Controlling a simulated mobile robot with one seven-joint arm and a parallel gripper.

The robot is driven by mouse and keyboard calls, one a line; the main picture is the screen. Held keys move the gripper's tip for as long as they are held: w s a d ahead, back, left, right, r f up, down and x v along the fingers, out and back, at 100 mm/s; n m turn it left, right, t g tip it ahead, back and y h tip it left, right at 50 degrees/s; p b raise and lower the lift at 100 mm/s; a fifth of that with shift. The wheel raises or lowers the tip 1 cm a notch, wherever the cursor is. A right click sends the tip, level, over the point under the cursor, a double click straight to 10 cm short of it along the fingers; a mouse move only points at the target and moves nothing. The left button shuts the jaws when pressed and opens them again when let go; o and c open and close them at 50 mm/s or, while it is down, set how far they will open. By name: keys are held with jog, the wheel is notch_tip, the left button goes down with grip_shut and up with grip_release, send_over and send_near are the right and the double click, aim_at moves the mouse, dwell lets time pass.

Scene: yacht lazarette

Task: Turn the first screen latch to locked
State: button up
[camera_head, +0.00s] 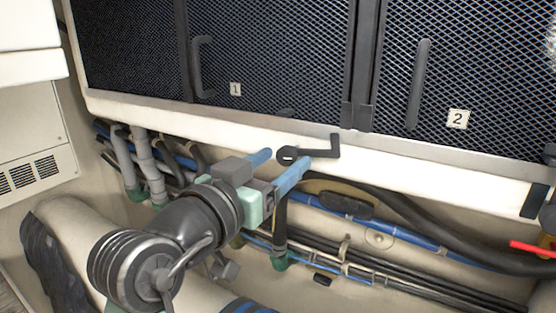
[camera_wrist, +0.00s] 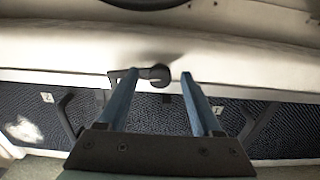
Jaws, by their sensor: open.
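The first screen latch (camera_head: 318,154) is a dark lever on the white ledge below the mesh screens. Its round pivot is at the left, its arm points right in the head view, and the end bends up. In the wrist view, the latch (camera_wrist: 160,74) has its pivot between the fingertips and its arm running left. My gripper (camera_head: 283,160) is open, with its two blue fingers on either side of the pivot; it also shows in the wrist view (camera_wrist: 159,80). I cannot tell whether either finger touches the lever. The first screen (camera_head: 275,55) carries a label "1" and appears closed.
The second screen (camera_head: 470,65), labelled "2", is to the right. Each screen has a dark upright handle. Pipes and black and blue hoses (camera_head: 400,232) run below the ledge. A red-ended object (camera_head: 530,247) is at the far right. A white vented panel (camera_head: 30,178) stands left.

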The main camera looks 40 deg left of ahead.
grip_shut()
dwell(1.3)
